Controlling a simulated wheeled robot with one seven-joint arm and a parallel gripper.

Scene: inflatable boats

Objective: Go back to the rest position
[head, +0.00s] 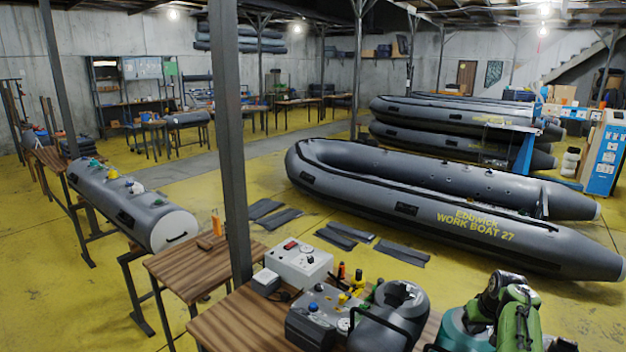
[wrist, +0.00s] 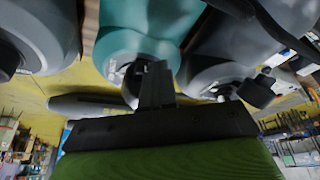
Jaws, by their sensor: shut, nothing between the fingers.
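My gripper (wrist: 156,72) shows in the wrist view as dark fingers closed together, with nothing between them. The fingers point toward a teal rounded container (wrist: 128,38) and overlap part of it. I cannot tell whether they touch it. In the head view, green and black links of my arm stand at the bottom right, in front of a teal container (head: 453,326). The fingers themselves cannot be made out there.
Grey canister (head: 408,299), control box (head: 316,318) and white box (head: 299,263) crowd the wooden table (head: 235,326). A dark post (head: 229,150) rises beside it. A grey inflatable boat (head: 430,210) lies on the yellow floor behind. Grey containers (wrist: 40,30) flank the fingers.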

